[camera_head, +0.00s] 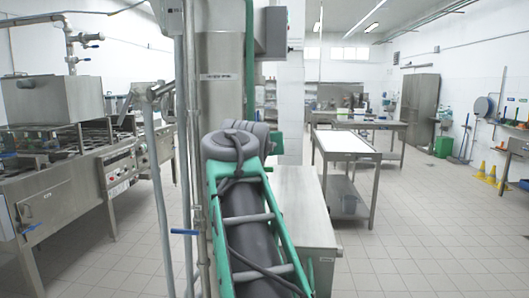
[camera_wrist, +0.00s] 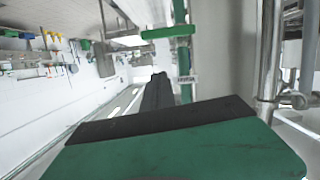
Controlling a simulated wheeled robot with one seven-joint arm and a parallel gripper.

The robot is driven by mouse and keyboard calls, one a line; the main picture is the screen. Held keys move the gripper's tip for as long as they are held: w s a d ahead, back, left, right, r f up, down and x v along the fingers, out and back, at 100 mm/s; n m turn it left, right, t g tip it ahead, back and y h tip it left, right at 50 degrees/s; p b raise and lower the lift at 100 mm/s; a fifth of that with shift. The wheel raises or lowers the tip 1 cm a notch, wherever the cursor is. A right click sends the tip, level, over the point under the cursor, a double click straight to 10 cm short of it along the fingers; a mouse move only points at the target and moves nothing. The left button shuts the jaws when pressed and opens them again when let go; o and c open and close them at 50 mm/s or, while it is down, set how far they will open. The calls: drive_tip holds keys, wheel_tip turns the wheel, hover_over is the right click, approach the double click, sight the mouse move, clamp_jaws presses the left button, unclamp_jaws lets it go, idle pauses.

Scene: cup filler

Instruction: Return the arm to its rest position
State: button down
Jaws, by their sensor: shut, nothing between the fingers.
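My own arm, green and dark grey with a black cable along it, rises from the bottom middle of the head view. Its upper joint is bent, and the far end is hidden there. My gripper (camera_wrist: 158,90) shows in the wrist view as dark fingers beyond a green and black block at the bottom. The fingers are together with nothing between them. The wrist picture is turned sideways, with the wall and the floor tilted. No object is held.
A steel column with pipes (camera_head: 190,120) stands close at the arm's left. A steel bench (camera_head: 303,215) is just right of it. A steel machine (camera_head: 60,190) fills the left. A table (camera_head: 345,146) stands farther back. Tiled floor (camera_head: 430,230) is open at right, with yellow cones (camera_head: 481,170).

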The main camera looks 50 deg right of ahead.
drive_tip(key=v, duration=0.8)
drive_tip(key=w+a+f+n+y+p, duration=0.2)
drive_tip(key=w+a+f+n+y, duration=0.1)
drive_tip(key=a+f, duration=0.5)
drive_tip(key=w+a+f+n+y+p, duration=0.2)
drive_tip(key=w+a+f+y, duration=0.3)
drive_tip(key=f, duration=0.4)
drive_tip(key=s+a+f+n+g+y+p, duration=0.1)
drive_tip(key=s+a+f+n+g+y, duration=0.1)
drive_tip(key=s+a+f, duration=0.4)
drive_tip(key=s+a+f+n+g+y+p, duration=0.2)
drive_tip(key=s+a+f, duration=0.5)
drive_tip(key=a+f, duration=0.6)
wheel_tip(320, 180, down, 2)
drive_tip(key=shift+a+f+n+g, duration=0.15)
drive_tip(key=shift+n+g, duration=0.25)
drive_tip(key=shift+g, duration=0.5)
